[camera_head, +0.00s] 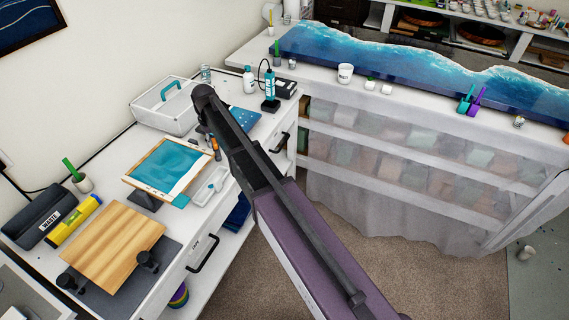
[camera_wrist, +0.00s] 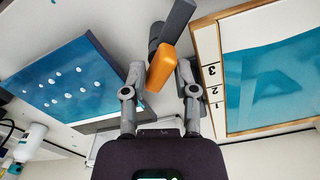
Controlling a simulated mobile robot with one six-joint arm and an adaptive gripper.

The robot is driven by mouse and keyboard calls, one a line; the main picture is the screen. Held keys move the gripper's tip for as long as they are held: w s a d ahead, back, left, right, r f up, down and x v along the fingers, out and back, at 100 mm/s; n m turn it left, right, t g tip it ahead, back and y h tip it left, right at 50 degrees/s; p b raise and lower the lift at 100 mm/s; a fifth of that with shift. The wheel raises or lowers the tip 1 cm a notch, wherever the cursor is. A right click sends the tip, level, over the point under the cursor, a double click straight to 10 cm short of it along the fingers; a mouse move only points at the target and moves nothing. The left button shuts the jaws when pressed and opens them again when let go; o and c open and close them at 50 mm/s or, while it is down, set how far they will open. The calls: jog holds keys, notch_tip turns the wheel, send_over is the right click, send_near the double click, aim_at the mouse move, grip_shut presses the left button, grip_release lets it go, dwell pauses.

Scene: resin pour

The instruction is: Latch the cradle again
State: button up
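In the wrist view an orange grip (camera_wrist: 163,66) on a dark grey bar (camera_wrist: 174,24) lies tilted between the fingertips of my gripper (camera_wrist: 160,74). In the head view a small orange part (camera_head: 214,143) shows beside my arm, which hides most of the gripper. Nearby, a framed blue resin panel (camera_head: 168,164) stands tilted on a dark stand. I cannot clearly make out the cradle or its latch state.
A dotted blue panel (camera_wrist: 68,82) lies left of the gripper, and the numbered frame (camera_wrist: 208,58) is close on the right.

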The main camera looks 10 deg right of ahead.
aim_at(214, 141)
jog(key=shift+r+p, duration=6.35)
jog(key=shift+r, duration=0.4)
jog(key=s+d+f+m+b, duration=0.2)
jog(key=s+d+f+b, duration=0.2)
jog(key=s+d, duration=0.6)
jog(key=s+d+f+m+b, duration=0.3)
jog(key=s+d+f+b, duration=0.1)
jog(key=s+d, duration=0.6)
jog(key=shift+s+d+f, duration=0.2)
jog(key=shift+s, duration=0.55)
jog(key=shift+o, duration=1.4)
jog(key=shift+s+d+f+b, duration=0.1)
jog(key=shift+s+d+b, duration=0.05)
jog(key=shift+s+b, duration=0.15)
jog(key=shift+m, duration=0.8)
jog(key=s+d, duration=0.1)
jog(key=s, duration=0.1)
jog(key=s+d+f+b, duration=0.1)
jog(key=shift+s+d, duration=0.15)
jog(key=shift+s, duration=0.25)
